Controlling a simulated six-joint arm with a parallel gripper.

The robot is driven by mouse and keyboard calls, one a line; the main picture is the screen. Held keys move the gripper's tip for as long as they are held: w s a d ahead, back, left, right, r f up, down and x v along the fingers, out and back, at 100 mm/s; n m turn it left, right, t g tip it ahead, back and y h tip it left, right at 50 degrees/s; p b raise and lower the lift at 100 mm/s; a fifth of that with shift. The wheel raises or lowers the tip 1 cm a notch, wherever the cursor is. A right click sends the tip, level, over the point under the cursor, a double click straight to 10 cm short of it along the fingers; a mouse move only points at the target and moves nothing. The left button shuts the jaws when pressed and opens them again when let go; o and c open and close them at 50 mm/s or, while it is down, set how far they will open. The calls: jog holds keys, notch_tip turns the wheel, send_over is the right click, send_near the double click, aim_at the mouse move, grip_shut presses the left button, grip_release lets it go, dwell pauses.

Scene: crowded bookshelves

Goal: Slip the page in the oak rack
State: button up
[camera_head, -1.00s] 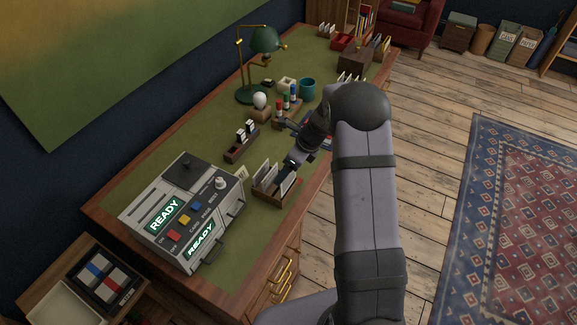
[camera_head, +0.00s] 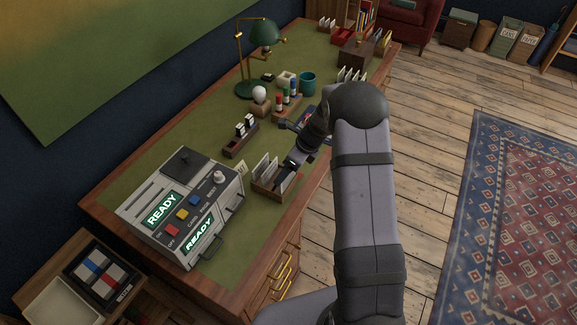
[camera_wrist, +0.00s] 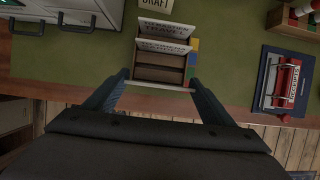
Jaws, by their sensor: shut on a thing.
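The oak rack (camera_head: 266,188) stands near the desk's front edge. In the wrist view its slots (camera_wrist: 160,66) show below two upright white pages (camera_wrist: 165,38) with printed headings. My gripper (camera_wrist: 159,80) spans the near end of the rack, one finger on each side. It is shut on a white page (camera_wrist: 158,87), seen nearly edge-on as a thin pale strip. In the head view my gripper (camera_head: 292,168) is low over the rack's right end. How deep the held page sits in the rack is hidden.
A grey machine (camera_head: 180,208) with READY labels stands just left of the rack. A small card holder (camera_head: 241,142) and a marker stand (camera_head: 287,104) are behind it. A red-and-dark item on a blue board (camera_wrist: 284,84) lies to the right in the wrist view.

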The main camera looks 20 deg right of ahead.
jog(key=shift+f+b, duration=0.45)
jog(key=shift+f, duration=0.35)
jog(key=o, duration=1.4)
jog(key=shift+c, duration=0.2)
jog(key=shift+r, duration=0.1)
notch_tip(320, 180, up, 7)
jog(key=p, duration=0.7)
